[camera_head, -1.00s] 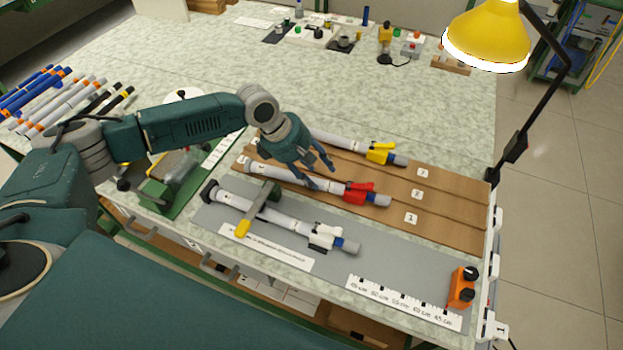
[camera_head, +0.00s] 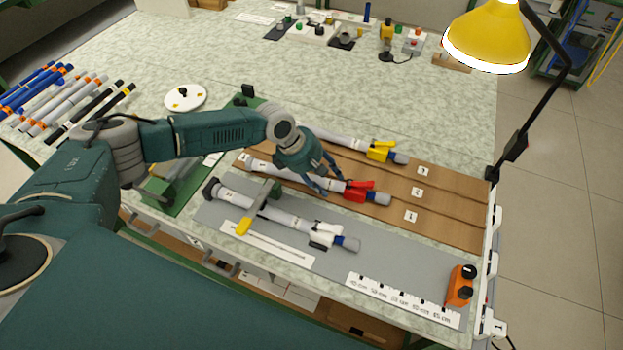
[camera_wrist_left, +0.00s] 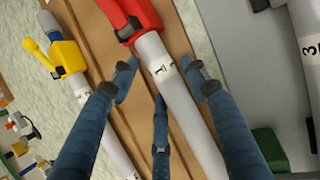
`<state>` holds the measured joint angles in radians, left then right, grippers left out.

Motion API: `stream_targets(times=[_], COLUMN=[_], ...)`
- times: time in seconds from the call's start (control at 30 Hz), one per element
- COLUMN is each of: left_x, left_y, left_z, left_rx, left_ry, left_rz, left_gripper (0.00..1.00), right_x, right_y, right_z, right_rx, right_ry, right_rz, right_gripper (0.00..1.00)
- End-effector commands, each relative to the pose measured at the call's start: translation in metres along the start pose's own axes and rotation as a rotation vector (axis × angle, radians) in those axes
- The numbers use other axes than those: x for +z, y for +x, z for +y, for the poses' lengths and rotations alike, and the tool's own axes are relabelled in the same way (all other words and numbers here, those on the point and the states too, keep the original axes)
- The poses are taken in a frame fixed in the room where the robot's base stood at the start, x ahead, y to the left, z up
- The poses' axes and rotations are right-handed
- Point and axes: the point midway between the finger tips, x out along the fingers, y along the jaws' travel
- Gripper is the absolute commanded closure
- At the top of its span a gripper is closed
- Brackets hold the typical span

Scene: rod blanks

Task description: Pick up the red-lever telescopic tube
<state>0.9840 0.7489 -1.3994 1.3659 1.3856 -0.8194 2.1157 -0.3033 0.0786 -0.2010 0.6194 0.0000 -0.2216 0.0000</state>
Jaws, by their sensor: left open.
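The red-lever telescopic tube (camera_head: 376,197) lies in the middle groove of the brown grooved board (camera_head: 450,208). Its red lever and grey end are clear in the head view; my gripper hides part of its white body. My left gripper (camera_head: 333,184) is open over that white body, close behind the lever. In the left wrist view, the white tube (camera_wrist_left: 172,84) with its red lever (camera_wrist_left: 133,18) runs between the spread fingers (camera_wrist_left: 160,85). I cannot tell whether a finger touches it. My right gripper is not in view.
A yellow-lever tube (camera_head: 382,152) lies in the far groove. A yellow lamp (camera_head: 487,38) stands at right. Several rods (camera_head: 60,95) lie at left.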

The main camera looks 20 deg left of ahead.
Motion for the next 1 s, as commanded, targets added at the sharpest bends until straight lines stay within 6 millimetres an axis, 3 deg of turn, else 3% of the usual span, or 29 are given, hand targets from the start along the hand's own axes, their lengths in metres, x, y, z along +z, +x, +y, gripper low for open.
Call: stream_targets(times=[0.07,0.2,0.6,0.77,1.0], left_x=[0.0,0.0,0.0,0.007,0.029], left_y=[0.0,0.001,0.0,-0.015,-0.067], left_z=[0.0,0.0,0.001,0.005,0.022], left_rx=[-0.001,0.0,0.001,0.002,0.007], left_ry=[0.0,0.0,0.001,0.001,0.003], left_rz=[0.0,0.0,0.0,-0.003,-0.004], left_gripper=[0.54,0.79,0.79,0.79,0.79], right_x=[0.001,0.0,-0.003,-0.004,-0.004], right_y=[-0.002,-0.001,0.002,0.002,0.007], right_z=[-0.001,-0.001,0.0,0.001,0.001], right_rx=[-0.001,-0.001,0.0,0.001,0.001], right_ry=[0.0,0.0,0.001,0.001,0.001], right_rz=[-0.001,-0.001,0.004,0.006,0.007], right_gripper=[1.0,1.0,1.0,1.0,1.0])
